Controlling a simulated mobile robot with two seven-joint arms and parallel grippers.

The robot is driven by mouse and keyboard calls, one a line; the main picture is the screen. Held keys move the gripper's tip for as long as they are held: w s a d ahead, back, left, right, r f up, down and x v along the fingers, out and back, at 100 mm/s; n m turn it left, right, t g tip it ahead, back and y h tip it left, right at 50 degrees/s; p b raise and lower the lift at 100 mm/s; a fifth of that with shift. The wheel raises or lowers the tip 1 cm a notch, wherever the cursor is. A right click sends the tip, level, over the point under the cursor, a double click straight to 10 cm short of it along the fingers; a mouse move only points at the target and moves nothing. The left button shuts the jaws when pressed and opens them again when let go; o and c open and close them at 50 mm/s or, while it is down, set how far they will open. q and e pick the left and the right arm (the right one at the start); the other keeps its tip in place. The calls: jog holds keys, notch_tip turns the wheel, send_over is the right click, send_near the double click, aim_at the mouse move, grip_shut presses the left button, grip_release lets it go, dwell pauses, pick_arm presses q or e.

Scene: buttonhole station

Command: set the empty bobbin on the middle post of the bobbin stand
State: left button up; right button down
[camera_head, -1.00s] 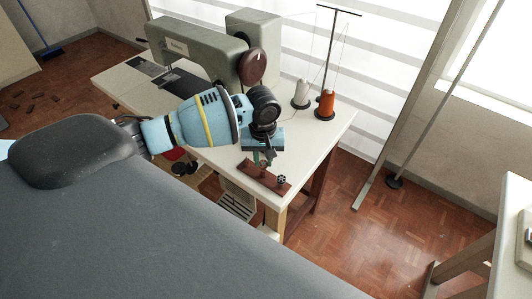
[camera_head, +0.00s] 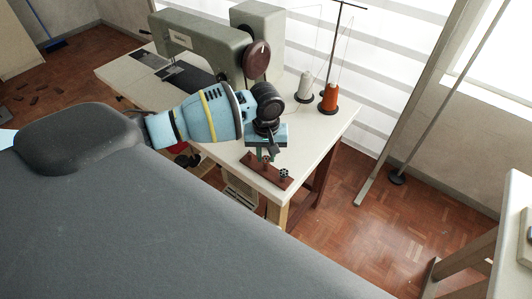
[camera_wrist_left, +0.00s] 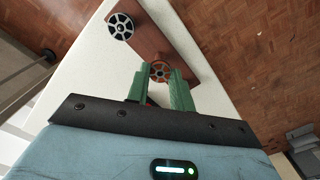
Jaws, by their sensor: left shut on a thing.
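The bobbin stand (camera_head: 268,172) is a narrow red-brown board near the front right corner of the sewing table; it also shows in the left wrist view (camera_wrist_left: 150,40). A dark bobbin with a pale spoked face (camera_head: 283,174) sits at one end of it, also seen in the wrist view (camera_wrist_left: 121,26). My left gripper (camera_head: 265,153), with green fingers, is over the middle of the stand. My right gripper is out of view.
The sewing machine (camera_head: 200,35) stands behind my left arm. A white thread cone (camera_head: 305,86) and an orange one (camera_head: 329,97) stand at the table's back right. The table (camera_head: 325,125) is clear between the cones and the stand.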

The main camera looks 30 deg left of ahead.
pick_arm(q)
jog(key=shift+f, duration=0.45)
jog(key=o, duration=1)
jog(key=shift+r+p, duration=0.45)
jog(key=shift+r, duration=3.45)
